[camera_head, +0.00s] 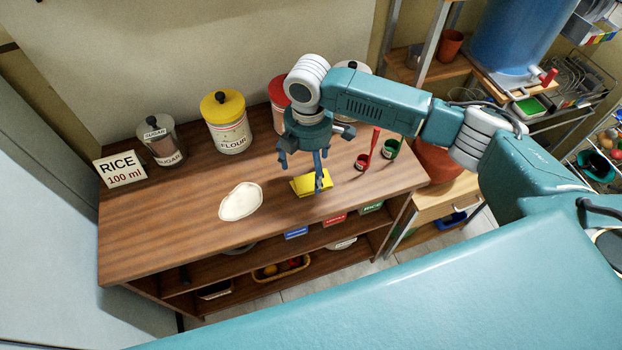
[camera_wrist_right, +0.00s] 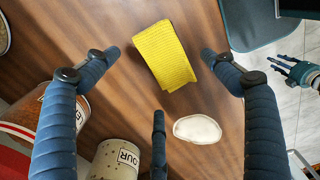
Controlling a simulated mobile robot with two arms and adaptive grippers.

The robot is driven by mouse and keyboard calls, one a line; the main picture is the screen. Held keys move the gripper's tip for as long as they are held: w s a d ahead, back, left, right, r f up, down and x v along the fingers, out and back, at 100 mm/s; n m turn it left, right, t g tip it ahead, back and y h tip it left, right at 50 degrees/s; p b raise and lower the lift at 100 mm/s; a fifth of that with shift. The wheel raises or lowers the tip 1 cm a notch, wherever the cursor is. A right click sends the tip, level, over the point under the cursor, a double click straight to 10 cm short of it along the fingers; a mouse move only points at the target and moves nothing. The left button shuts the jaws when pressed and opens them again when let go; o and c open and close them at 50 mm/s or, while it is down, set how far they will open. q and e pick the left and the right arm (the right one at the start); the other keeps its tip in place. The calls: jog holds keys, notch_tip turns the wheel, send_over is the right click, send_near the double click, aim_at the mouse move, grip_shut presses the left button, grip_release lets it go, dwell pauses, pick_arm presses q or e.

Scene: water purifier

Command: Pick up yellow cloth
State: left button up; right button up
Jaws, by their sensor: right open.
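The yellow cloth (camera_head: 303,186) is a small folded piece with a ribbed weave, lying on the wooden counter near its front edge. In the right wrist view the cloth (camera_wrist_right: 165,55) shows between and beyond the two main fingertips. My right gripper (camera_head: 304,170) points down just above the cloth in the head view and partly covers it. Its fingers (camera_wrist_right: 160,54) are spread, with nothing held between them. A third finger shows low in the wrist view. My left gripper (camera_wrist_right: 293,72) shows small at the right of the wrist view, away from the cloth; its opening is unclear.
A white flat patch (camera_head: 240,202) lies left of the cloth. The flour jar (camera_head: 227,122), sugar jar (camera_head: 161,140) and rice sign (camera_head: 121,169) stand at the back. The counter's front left is clear.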

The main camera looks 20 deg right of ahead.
aim_at(310, 175)
notch_tip(310, 175, down, 4)
jog(key=shift+d+r+p, duration=0.1)
jog(key=shift+r+p, duration=0.15)
jog(key=shift+p, duration=0.1)
jog(key=c, duration=0.7)
pick_arm(q)
jog(key=shift+w+d+r, duration=0.1)
jog(key=shift+w+r, duration=0.55)
jog(key=shift+w, duration=0.3)
pick_arm(e)
jog(key=shift+c, duration=0.6)
notch_tip(310, 175, up, 19)
jog(key=b, duration=0.3)
jog(key=shift+c, duration=0.2)
pick_arm(q)
jog(key=f, duration=0.3)
jog(key=shift+w, duration=0.25)
pick_arm(e)
jog(key=shift+r, duration=0.5)
jog(key=shift+c, duration=0.5)
